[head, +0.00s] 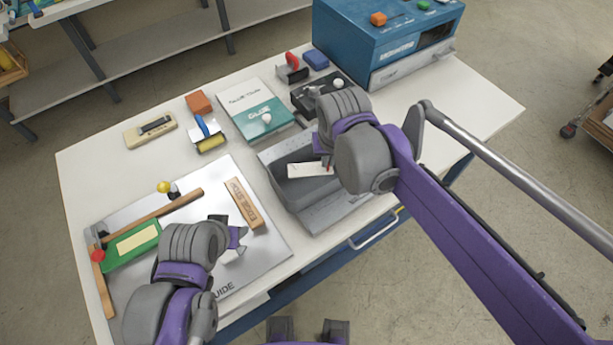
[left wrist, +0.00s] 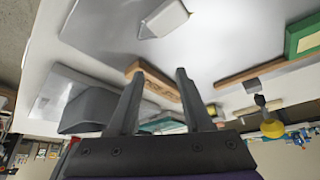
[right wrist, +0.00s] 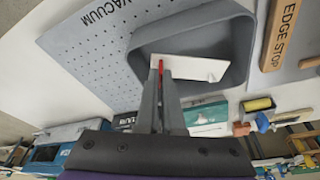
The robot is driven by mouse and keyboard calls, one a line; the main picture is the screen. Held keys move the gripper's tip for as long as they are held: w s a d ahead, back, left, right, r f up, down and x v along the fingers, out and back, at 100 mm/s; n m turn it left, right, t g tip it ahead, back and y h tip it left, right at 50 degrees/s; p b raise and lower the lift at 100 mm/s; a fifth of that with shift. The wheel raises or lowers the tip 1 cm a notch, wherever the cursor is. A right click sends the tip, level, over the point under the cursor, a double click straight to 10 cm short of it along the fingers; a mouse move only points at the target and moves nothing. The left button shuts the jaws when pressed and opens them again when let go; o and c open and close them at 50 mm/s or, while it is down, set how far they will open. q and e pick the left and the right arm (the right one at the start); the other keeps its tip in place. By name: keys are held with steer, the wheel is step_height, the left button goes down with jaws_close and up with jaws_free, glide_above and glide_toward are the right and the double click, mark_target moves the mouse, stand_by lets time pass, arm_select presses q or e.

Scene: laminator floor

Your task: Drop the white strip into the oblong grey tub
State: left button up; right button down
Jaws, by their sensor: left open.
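The white strip (head: 308,170) lies level within the outline of the oblong grey tub (head: 284,190), with a red mark at its gripped end. It also shows over the tub's opening in the right wrist view (right wrist: 195,67); I cannot tell its exact height above the tub floor. My right gripper (head: 329,168) is shut on the strip's end, its fingers close together in the right wrist view (right wrist: 160,72). My left gripper (head: 240,236) is open and empty above the grey mat, near the wooden edge stop (head: 245,203). Its fingers stand apart in the left wrist view (left wrist: 160,75).
The tub stands on a grey perforated vacuum plate (right wrist: 85,60). A teal and white guide booklet (head: 252,108) lies behind it, and a blue laminator (head: 385,45) stands at the back right. A green block (head: 132,244) and wooden tools are at the left.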

steer(key=c, duration=1)
jaws_free()
steer(key=v, duration=1.1)
steer(key=shift+a+p, duration=0.1)
steer(key=shift+p, duration=0.25)
steer(key=shift+f, duration=0.1)
steer(key=s+d+f, duration=0.4)
steer(key=f, duration=0.1)
steer(key=s+d+f+m+t, duration=0.1)
steer(key=s+d+f, duration=0.2)
steer(key=d+f, duration=0.2)
steer(key=s+d+f+t, duration=0.1)
steer(key=s+d+f, duration=0.3)
steer(key=d+f, duration=0.1)
steer(key=shift+s+d+f+m+h, duration=0.1)
steer(key=shift+s+f+m+h, duration=0.2)
steer(key=shift+s+f+m, duration=0.1)
